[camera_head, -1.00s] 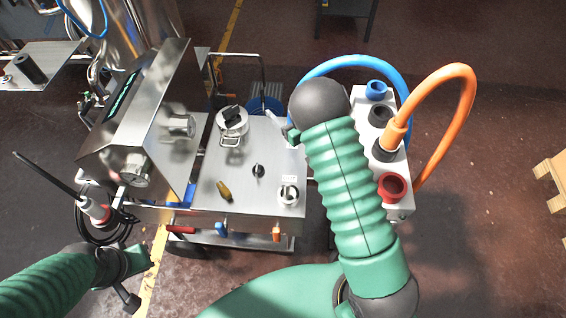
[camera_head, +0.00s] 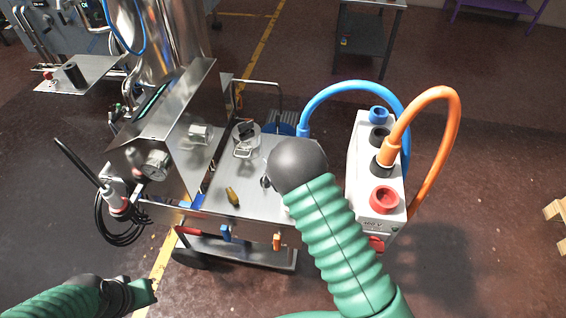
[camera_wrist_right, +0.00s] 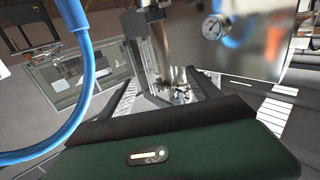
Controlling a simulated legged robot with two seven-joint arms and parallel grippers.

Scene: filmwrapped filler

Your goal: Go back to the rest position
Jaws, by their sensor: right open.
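My right arm (camera_head: 330,230) crosses the lower middle of the head view, with its dark rounded wrist joint over the right part of the steel cart top (camera_head: 215,185). The arm hides my right gripper there. In the right wrist view my right gripper (camera_wrist_right: 165,92) shows two dark fingers spread apart, with nothing seen between them. My left gripper (camera_head: 143,291) is at the bottom left of the head view, low over the floor and apart from the cart. Its fingertips are too unclear to tell their opening.
A white socket box (camera_head: 370,185) with a blue hose (camera_head: 345,88) and an orange hose (camera_head: 450,120) stands right of my right arm. On the cart are a steel hood (camera_head: 165,125), a clamped lid (camera_head: 245,138) and a small brass-coloured piece (camera_head: 232,196).

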